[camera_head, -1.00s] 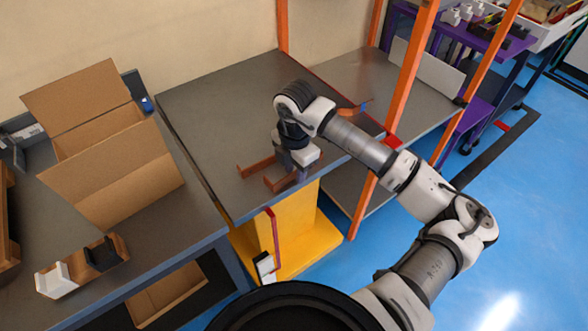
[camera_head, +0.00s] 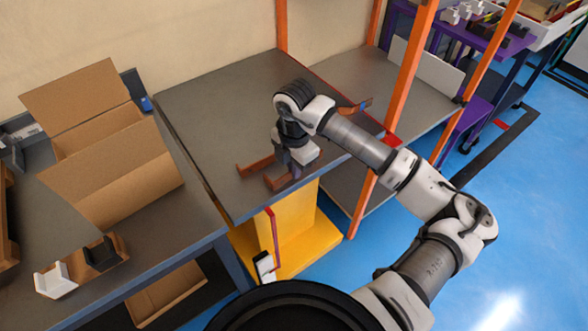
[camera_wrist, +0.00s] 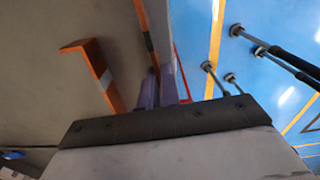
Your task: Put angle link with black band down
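The angle link with black band (camera_wrist: 144,25) is a copper-coloured strip. It runs down between the two close purple fingers of my gripper (camera_wrist: 160,88) in the wrist view, with a dark patch on it near the fingers. My gripper is shut on it. In the head view my gripper (camera_head: 296,172) points down over the front of the grey table (camera_head: 215,115), and the held link (camera_head: 276,184) is low at the table surface. Whether it touches is not clear. A second angle link with a white band (camera_wrist: 98,72) lies beside it; it also shows in the head view (camera_head: 256,166).
Another copper piece with a blue band (camera_head: 361,104) is near the table's right edge, beyond my arm. Orange posts (camera_head: 399,85) stand to the right. An open cardboard box (camera_head: 135,185) and white (camera_head: 55,282) and black (camera_head: 101,253) holders are on the left bench.

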